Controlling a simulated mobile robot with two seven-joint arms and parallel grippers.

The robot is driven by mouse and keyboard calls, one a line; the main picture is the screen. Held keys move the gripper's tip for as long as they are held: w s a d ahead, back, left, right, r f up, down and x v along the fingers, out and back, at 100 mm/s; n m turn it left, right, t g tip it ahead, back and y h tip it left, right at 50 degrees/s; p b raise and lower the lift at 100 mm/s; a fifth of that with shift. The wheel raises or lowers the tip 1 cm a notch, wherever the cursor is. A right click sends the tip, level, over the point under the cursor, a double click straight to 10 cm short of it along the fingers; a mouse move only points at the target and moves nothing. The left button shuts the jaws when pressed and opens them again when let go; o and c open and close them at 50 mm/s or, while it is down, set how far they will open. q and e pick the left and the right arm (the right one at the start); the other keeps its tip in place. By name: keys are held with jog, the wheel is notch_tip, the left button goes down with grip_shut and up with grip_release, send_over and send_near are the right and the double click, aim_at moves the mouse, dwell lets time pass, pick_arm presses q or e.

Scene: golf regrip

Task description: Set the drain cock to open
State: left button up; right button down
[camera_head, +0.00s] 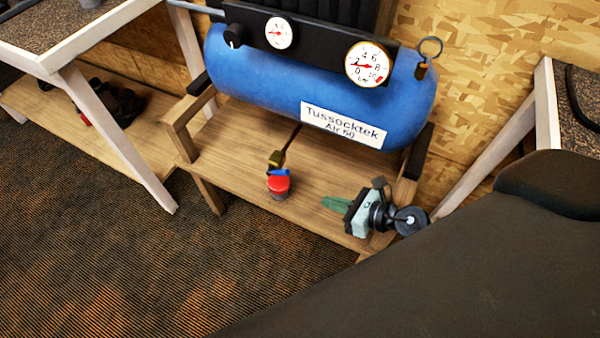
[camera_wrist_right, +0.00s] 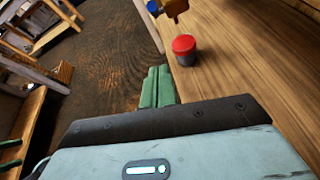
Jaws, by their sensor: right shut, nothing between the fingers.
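The drain cock hangs on a thin dark pipe under the blue air tank (camera_head: 315,80). It has a brass body (camera_head: 276,159) and a small blue lever (camera_head: 278,172). In the right wrist view the brass body (camera_wrist_right: 176,7) and blue lever (camera_wrist_right: 153,8) show at the top edge, partly cut off. I cannot tell the lever's exact setting. My right gripper (camera_head: 328,202) is to the right of the cock and apart from it, low over the wooden shelf. Its green fingers (camera_wrist_right: 157,88) are together and empty. My left gripper is not in view.
A red-topped dark cylinder (camera_head: 279,187) stands on the wooden shelf (camera_head: 235,140) just below the cock, and also shows in the wrist view (camera_wrist_right: 184,47). Two gauges (camera_head: 367,64) sit above the tank. White-legged tables (camera_head: 110,130) flank the stand. Carpet in front is clear.

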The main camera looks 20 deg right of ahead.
aim_at(279, 170)
pick_arm(q)
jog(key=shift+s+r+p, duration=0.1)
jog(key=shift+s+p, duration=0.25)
jog(key=shift+p, duration=0.05)
pick_arm(e)
jog(key=w+a, duration=0.6)
jog(key=w, duration=0.4)
jog(key=shift+f, duration=0.25)
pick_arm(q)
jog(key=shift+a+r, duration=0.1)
